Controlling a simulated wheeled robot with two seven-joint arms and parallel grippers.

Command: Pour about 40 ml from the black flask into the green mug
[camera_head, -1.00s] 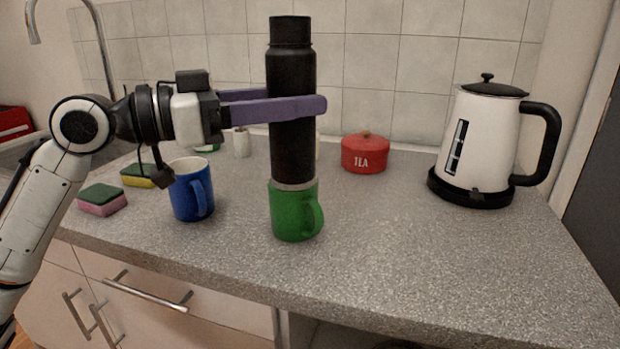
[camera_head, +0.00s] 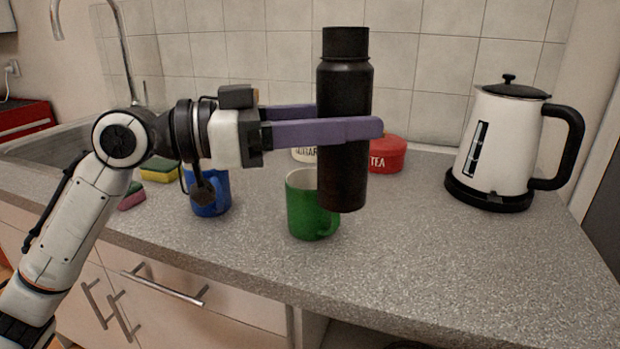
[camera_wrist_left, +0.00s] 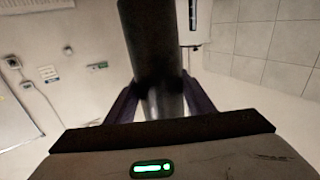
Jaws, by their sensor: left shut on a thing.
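The black flask (camera_head: 343,175) is upright in my left gripper (camera_head: 350,130), whose purple fingers are shut on its middle. The flask also shows in the left wrist view (camera_wrist_left: 155,45), between the fingers. Its cap end is at the top in the head view. The green mug (camera_head: 305,212) stands upright on the counter, just left of the flask's lower part. The flask hides part of the mug's right side. I cannot tell whether the flask's base touches the counter or whether the mug holds anything. My right gripper is not in view.
A blue mug (camera_head: 212,195) stands left of the green mug, partly behind my arm. Sponges (camera_head: 160,172) lie farther left. A red tea tin (camera_head: 387,155) and a white jar (camera_head: 303,155) stand behind. A white kettle (camera_head: 497,145) is at right. The front right counter (camera_head: 450,260) is clear.

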